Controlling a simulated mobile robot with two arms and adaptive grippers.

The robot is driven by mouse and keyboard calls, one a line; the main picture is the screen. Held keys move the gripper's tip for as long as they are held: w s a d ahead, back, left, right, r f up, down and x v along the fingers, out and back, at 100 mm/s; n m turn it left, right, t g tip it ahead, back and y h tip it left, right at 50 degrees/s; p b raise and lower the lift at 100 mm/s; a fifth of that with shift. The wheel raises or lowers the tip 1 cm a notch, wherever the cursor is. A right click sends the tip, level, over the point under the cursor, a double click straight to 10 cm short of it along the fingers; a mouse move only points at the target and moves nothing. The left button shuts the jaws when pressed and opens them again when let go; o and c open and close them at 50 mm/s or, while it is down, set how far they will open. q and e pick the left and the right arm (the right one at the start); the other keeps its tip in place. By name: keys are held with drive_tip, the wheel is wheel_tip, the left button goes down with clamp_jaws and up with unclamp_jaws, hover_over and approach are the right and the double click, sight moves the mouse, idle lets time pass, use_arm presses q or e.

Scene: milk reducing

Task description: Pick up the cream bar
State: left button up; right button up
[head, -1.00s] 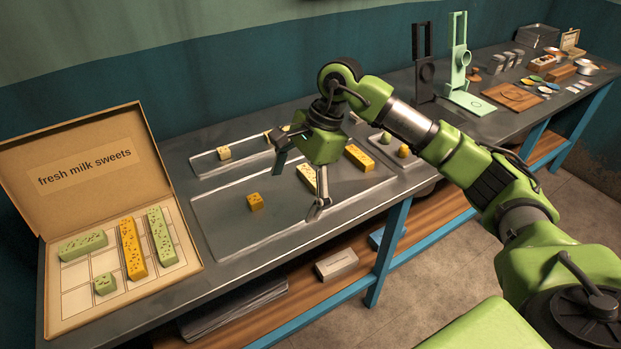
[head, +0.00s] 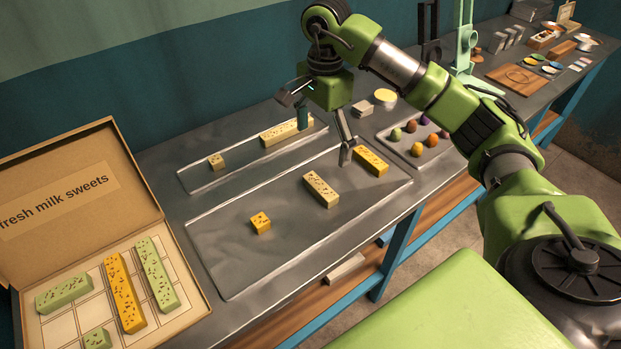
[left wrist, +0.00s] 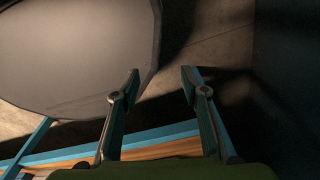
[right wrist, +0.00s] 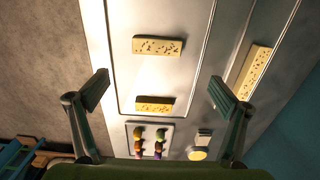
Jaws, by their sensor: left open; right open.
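A cream bar (head: 320,189) with dark specks lies on the large front tray (head: 225,278), between a small yellow piece (head: 260,222) and a yellow bar (head: 370,161). A longer cream bar (head: 282,132) lies on the narrow back tray (head: 240,166), partly hidden by a finger. My right gripper (head: 325,137) is open and empty above the trays. In the right wrist view, the front cream bar (right wrist: 157,46) lies beyond the fingertips, and the back-tray cream bar (right wrist: 256,70) is at the right. My left gripper (left wrist: 160,79) is open and empty, away from the sweets.
An open box (head: 200,303) at the left holds green and orange bars. A small cream piece (head: 216,162) shares the back tray. A small tray of coloured balls (head: 417,149) sits right of the front tray. A bare stretch of front tray surrounds the small yellow piece.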

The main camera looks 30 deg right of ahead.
drive_tip(key=p, duration=0.1)
hover_over(320, 186)
drive_tip(key=f, duration=0.7)
drive_tip(key=shift+d+f, duration=0.35)
drive_tip(key=shift+d, duration=0.05)
drive_tip(key=shift+w+f+p, duration=0.1)
drive_tip(key=shift+f+p, duration=0.15)
drive_tip(key=shift+p, duration=0.05)
drive_tip(key=f, duration=0.1)
drive_tip(key=f+p, duration=0.2)
drive_tip(key=f, duration=0.1)
drive_tip(key=shift+a, duration=0.35)
drive_tip(key=shift+f, duration=0.5)
drive_tip(key=shift+c, duration=0.7)
use_arm(q)
drive_tip(key=r, duration=0.1)
drive_tip(key=s+r, duration=0.1)
drive_tip(key=r, duration=0.1)
drive_tip(key=shift+s+r, duration=0.35)
drive_tip(key=shift+s, duration=0.05)
use_arm(e)
drive_tip(key=c, duration=1.1)
